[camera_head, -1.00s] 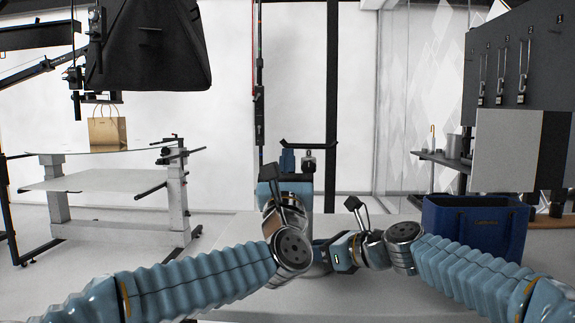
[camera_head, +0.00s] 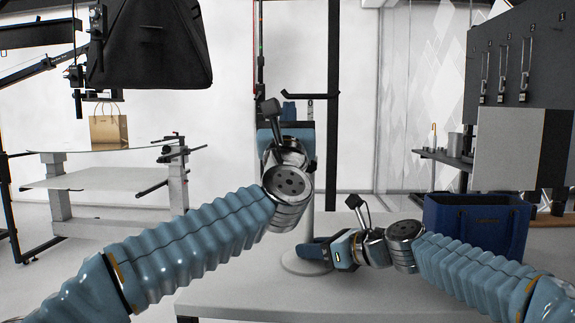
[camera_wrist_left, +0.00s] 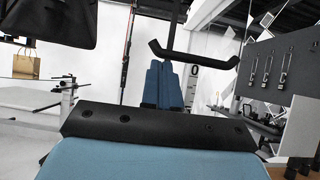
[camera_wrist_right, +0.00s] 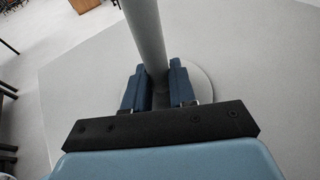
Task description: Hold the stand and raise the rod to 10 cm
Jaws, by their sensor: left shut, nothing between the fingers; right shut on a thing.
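The stand has a grey upright post (camera_head: 310,225) on a round base (camera_head: 290,268); both also show in the right wrist view, the post (camera_wrist_right: 145,30) and the base (camera_wrist_right: 205,85). My right gripper (camera_head: 312,250) is shut on the post, low down, one finger (camera_wrist_right: 158,72) on each side. The rod's dark crossbar (camera_head: 312,96) with upturned ends is high above the base. It also shows in the left wrist view (camera_wrist_left: 195,56), above a marked rod section (camera_wrist_left: 191,88). My left gripper (camera_head: 289,110) is shut and empty just under the crossbar; contact is unclear.
The stand is on a light table (camera_head: 240,292). A blue open bag (camera_head: 475,225) is at the table's right. A dark tool panel (camera_head: 530,75) is behind it. A side table with a paper bag (camera_head: 108,130) is at the far left.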

